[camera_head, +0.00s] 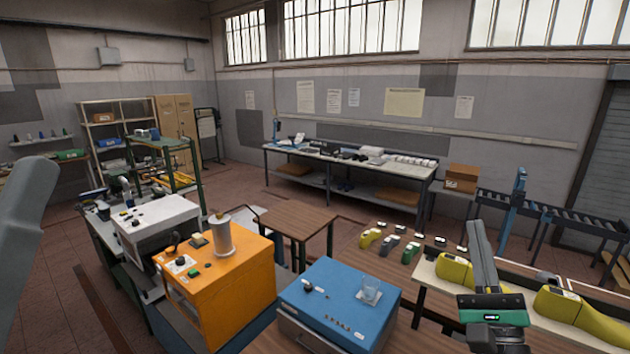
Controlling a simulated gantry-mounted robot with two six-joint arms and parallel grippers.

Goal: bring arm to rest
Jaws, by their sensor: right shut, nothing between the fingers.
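My right gripper (477,228) is at the lower right, with its green-banded body below and its grey fingers pointing up and away from me. The fingers are together with nothing between them. It is over the light board (433,275) with the yellow shoe lasts, between one yellow last (455,270) on its left and others on its right. I cannot tell how high above the board it is. My left arm shows only as a grey link at the left edge; its gripper is out of view.
A blue box machine (340,300) and an orange machine (215,290) stand left of my right gripper. Several small lasts (388,244) stand on the brown table behind. A roller conveyor (570,218) runs at the right. Open floor lies farther back.

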